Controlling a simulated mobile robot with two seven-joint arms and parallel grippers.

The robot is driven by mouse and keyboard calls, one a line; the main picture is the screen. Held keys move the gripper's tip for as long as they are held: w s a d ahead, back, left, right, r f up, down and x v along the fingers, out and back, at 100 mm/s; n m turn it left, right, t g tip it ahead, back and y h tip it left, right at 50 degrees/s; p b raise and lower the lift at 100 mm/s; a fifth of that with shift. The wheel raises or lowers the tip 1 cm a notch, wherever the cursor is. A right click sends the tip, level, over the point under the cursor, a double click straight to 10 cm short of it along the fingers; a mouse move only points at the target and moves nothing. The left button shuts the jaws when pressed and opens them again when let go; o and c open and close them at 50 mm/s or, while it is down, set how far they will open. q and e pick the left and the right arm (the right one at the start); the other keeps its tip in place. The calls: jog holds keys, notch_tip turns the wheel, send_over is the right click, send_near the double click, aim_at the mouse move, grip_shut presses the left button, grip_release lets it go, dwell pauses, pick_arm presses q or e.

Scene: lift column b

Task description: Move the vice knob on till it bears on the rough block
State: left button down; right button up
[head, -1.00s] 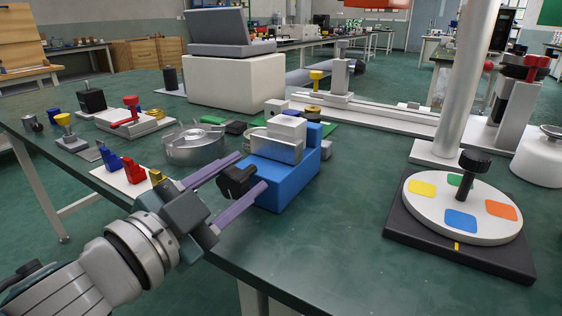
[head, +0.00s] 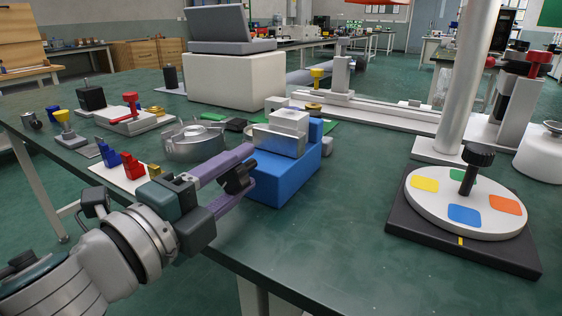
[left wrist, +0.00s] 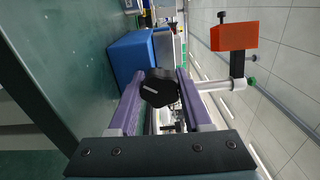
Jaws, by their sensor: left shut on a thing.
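The blue vice (head: 285,180) stands at the near edge of the green table, with a silver moving jaw (head: 277,141) on top. The pale grey rough block (head: 290,120) sits between that jaw and the blue back jaw (head: 316,131). Whether the jaw touches the block cannot be told. The black vice knob (head: 238,179) is on the vice's near left side. My left gripper (head: 246,173) is shut on the knob, one purple finger on each side. In the left wrist view the knob (left wrist: 159,90) with a pale mark sits between the fingers. My right gripper is not in view.
A round turntable (head: 440,205) with coloured patches stands to the right. A round metal dish (head: 193,142) and small red and blue pieces (head: 131,165) lie left of the vice. The table front between vice and turntable is clear.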

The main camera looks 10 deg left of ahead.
pick_arm(q)
jog(key=shift+m, duration=1)
jog(key=shift+c, duration=1.7)
grip_release()
jog(key=v, duration=1)
